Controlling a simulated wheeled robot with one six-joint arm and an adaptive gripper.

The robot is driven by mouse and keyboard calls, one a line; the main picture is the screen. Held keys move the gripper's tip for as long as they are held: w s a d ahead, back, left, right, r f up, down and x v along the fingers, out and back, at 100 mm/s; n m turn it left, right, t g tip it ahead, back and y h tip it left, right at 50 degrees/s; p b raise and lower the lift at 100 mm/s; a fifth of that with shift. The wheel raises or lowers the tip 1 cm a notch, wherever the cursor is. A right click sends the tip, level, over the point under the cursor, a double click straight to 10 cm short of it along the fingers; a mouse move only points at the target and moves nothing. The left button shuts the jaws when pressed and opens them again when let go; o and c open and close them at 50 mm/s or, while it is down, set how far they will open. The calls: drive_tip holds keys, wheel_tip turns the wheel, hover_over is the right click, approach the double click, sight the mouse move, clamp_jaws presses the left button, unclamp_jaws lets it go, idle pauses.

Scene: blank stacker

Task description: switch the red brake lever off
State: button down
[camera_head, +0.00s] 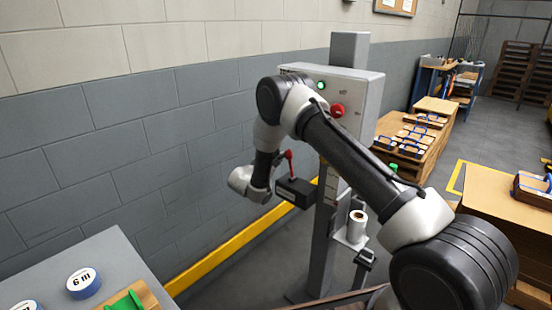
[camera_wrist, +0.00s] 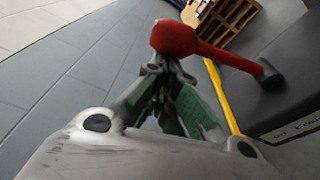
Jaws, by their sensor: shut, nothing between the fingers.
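The red brake lever (camera_head: 289,160) stands up from a black box (camera_head: 297,191) on the grey post, with its red knob at the top. In the wrist view the lever (camera_wrist: 228,57) runs from its red knob down to a dark pivot at the right. A label on the dark box (camera_wrist: 289,112) reads "on" and part of "brake". My gripper (camera_wrist: 165,68) is shut and empty, its tips at the knob's lower edge. I cannot tell whether they touch it. In the head view my wrist is just left of the lever and the fingers cannot be made out.
A control box (camera_head: 362,90) with a green light and a red knob tops the grey post. A paper roll (camera_head: 356,226) sits on a bracket below. A grey table (camera_head: 110,255) is at the lower left. A block wall runs behind; crates stand at right.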

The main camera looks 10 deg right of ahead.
drive_tip(key=s+d+r+m, duration=0.1)
drive_tip(key=s+d+m, duration=0.3)
drive_tip(key=s+m, duration=0.2)
drive_tip(key=shift+d+r+t+h, duration=0.15)
drive_tip(key=shift+r+t+h, duration=0.15)
drive_tip(key=shift+t+h, duration=0.1)
idle(0.5)
drive_tip(key=w+a+r, duration=0.1)
drive_tip(key=w+a, duration=0.1)
drive_tip(key=w, duration=0.1)
drive_tip(key=v, duration=0.9)
drive_tip(key=shift+a+r, duration=0.2)
drive_tip(key=shift+s, duration=0.15)
